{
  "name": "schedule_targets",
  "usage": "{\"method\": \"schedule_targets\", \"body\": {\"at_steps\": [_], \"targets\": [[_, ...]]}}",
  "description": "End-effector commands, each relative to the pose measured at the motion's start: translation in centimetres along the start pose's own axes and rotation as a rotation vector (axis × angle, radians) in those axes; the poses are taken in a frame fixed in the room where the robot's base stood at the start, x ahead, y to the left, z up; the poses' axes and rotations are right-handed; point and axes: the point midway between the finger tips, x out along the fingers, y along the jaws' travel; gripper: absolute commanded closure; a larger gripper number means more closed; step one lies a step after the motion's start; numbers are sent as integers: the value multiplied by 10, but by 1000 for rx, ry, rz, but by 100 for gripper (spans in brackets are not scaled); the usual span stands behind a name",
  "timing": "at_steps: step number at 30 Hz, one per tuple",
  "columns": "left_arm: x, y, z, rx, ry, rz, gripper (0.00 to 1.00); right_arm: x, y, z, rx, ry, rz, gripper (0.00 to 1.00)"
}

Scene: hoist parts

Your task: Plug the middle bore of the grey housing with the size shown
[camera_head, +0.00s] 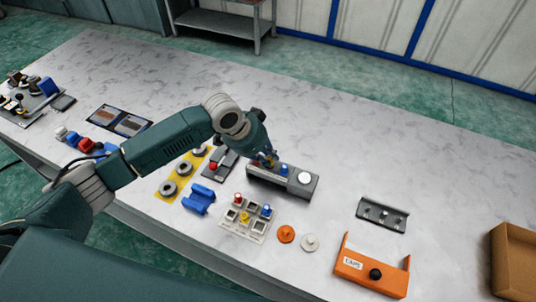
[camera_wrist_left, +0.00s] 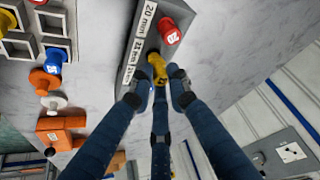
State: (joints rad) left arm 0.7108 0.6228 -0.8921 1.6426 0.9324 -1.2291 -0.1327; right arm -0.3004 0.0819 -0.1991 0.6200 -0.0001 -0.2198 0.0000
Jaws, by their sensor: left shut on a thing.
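A long grey block (camera_head: 296,189) stands near the middle of the table; its white label in the left wrist view (camera_wrist_left: 136,48) shows "20 mm" and further sizes, partly unreadable. A separate grey part with small holes (camera_head: 382,214) lies to the right. My right gripper is not in view.
A white rack (camera_head: 258,231) with red, yellow and blue plugs is in front of the block. An orange "CAPS" holder (camera_head: 372,272) and a cardboard box (camera_head: 515,255) are on the right. The table behind the block is clear.

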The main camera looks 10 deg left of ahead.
Motion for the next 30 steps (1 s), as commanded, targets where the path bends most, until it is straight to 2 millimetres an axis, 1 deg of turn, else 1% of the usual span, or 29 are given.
{"method": "schedule_targets", "body": {"at_steps": [4,20,30], "targets": [[0,0,0,0,1,0,97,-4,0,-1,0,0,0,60],[1,0,0,0,1,0,97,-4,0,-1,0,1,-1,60],[5,0,3,0,0,-1,97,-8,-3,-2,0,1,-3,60]]}}
